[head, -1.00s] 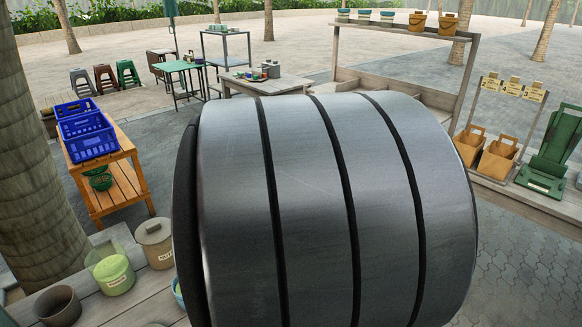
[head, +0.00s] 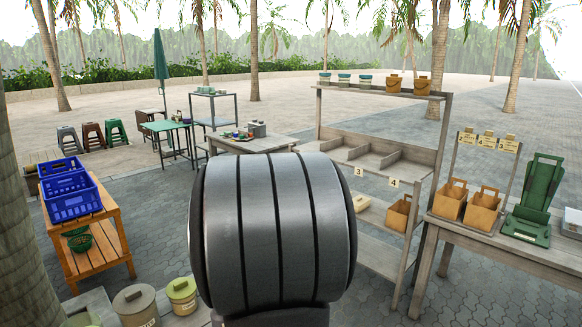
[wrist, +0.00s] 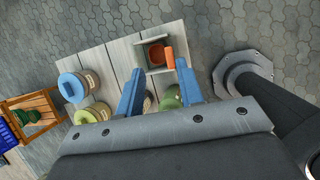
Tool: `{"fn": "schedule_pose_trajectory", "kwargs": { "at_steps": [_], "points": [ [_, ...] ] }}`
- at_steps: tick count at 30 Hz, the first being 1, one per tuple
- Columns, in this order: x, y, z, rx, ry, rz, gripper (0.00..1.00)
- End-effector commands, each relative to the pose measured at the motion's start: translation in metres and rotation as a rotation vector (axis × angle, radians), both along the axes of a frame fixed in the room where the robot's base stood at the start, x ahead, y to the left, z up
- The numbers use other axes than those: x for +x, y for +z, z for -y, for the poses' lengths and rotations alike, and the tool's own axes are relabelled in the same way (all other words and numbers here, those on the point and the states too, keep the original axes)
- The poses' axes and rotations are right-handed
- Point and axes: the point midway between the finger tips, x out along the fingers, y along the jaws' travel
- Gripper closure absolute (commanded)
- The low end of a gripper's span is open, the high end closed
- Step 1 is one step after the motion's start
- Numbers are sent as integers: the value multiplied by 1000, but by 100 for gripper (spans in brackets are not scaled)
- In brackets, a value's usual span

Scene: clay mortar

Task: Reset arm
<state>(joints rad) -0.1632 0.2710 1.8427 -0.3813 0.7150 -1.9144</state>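My gripper (wrist: 160,68) shows in the wrist view with its two blue fingers apart and nothing visibly held between them. It is above a plank-topped table (wrist: 119,61). Beyond the fingertips, a reddish-brown thing that looks like the clay mortar (wrist: 155,53) sits in a pale open box (wrist: 140,57). An orange stick-like piece (wrist: 170,58) is at its right side. Both are apart from the fingers as seen. In the head view a large grey part of my arm fills the lower middle, and the gripper and mortar are hidden.
Lidded pots (head: 134,303) and (head: 182,294) stand on the table at lower left in the head view. Blue crates (head: 70,195) sit on a wooden stand (head: 112,235). A shelf rack (head: 400,165) and a bench with paper bags (head: 482,210) stand right. Paving lies between.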

Motion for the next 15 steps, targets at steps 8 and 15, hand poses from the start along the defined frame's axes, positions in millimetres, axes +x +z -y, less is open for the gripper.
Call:
{"fn": "schedule_pose_trajectory", "kwargs": {
  "at_steps": [8,15],
  "points": [
    [16,-42,9,0,0,-3,66],
    [25,-62,13,0,0,-1,66]
  ]
}}
